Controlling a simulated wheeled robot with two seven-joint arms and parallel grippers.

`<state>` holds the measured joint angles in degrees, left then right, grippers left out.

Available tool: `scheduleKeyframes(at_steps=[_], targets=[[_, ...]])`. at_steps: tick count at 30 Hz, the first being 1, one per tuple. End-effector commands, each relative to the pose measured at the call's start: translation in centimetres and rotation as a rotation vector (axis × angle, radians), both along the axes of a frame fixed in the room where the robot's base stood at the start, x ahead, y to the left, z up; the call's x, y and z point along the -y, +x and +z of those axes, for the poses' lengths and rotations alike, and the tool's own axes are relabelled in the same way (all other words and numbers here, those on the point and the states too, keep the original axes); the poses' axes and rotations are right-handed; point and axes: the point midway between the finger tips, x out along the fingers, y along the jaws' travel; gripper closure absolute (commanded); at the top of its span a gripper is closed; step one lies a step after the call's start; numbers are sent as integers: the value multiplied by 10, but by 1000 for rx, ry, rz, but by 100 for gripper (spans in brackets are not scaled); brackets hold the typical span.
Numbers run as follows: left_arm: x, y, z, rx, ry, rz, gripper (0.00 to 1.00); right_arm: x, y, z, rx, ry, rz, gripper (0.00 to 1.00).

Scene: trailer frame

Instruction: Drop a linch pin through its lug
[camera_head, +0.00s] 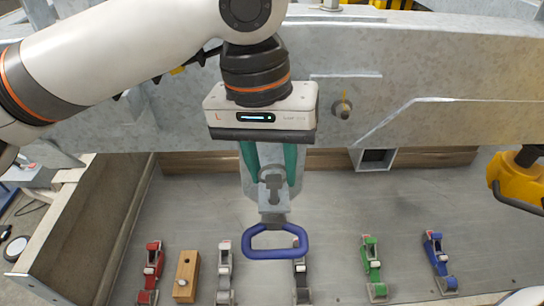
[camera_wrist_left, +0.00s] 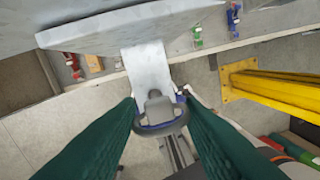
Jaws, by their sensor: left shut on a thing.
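My left gripper (camera_head: 271,180) comes down from above, with its two green fingers on either side of a grey metal linch pin (camera_head: 272,188). Its head and ring also show between the fingertips in the left wrist view (camera_wrist_left: 155,104). A grey plate-like lug (camera_head: 252,188) lies directly behind and below the pin. My right gripper is not in view.
A big grey steel beam (camera_head: 440,60) crosses behind. Several coloured clamps stand in a row below, including red (camera_head: 151,270), green (camera_head: 372,265) and blue (camera_head: 438,260), with a wooden block (camera_head: 186,275). A yellow part (camera_head: 520,185) juts in at right.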

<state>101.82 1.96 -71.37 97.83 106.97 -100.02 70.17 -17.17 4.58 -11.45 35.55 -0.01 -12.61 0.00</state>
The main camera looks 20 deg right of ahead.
Motion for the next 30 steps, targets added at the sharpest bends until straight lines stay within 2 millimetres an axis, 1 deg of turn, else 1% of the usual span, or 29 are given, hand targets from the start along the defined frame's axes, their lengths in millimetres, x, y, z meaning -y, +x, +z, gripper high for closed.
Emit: scheduleKeyframes(at_steps=[25, 27, 30], targets=[[0, -1, -31, -5, 3, -2, 89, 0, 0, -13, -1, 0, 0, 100], [0, -1, -31, -7, 4, -2, 99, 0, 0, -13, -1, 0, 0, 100], [0, -1, -31, -7, 4, -2, 100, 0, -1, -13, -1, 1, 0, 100]])
